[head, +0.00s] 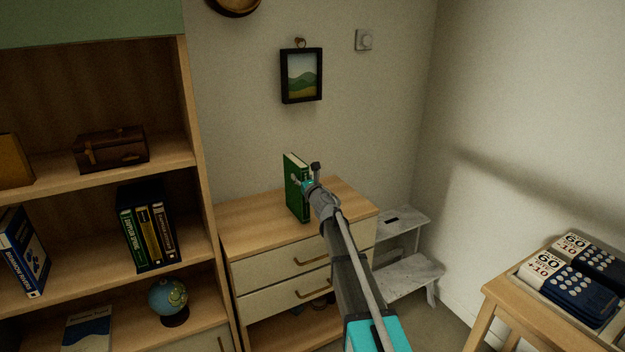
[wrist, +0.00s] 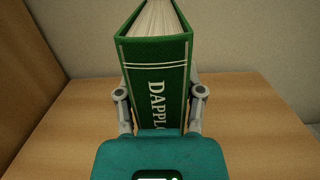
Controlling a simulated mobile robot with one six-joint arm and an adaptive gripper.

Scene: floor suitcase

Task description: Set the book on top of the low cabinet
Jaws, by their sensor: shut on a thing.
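A green book (head: 294,188) stands upright at the low cabinet (head: 243,213), a wooden unit with two cream drawers. In the wrist view the book (wrist: 158,85) has its spine toward me, lettered "DAPPLO", with its page block at the top. My gripper (head: 312,184) is shut on the book, one finger on each side; it also shows in the wrist view (wrist: 159,112). The wooden cabinet top (wrist: 240,120) lies around and below the book. The book's bottom edge is hidden, so I cannot tell whether it touches the top.
A tall bookshelf (head: 202,200) with books, a brown case (head: 111,149) and a globe (head: 169,297) stands left. A framed picture (head: 301,76) hangs above the cabinet. A white step stool (head: 405,275) stands right of it. The cabinet top beside the book is clear.

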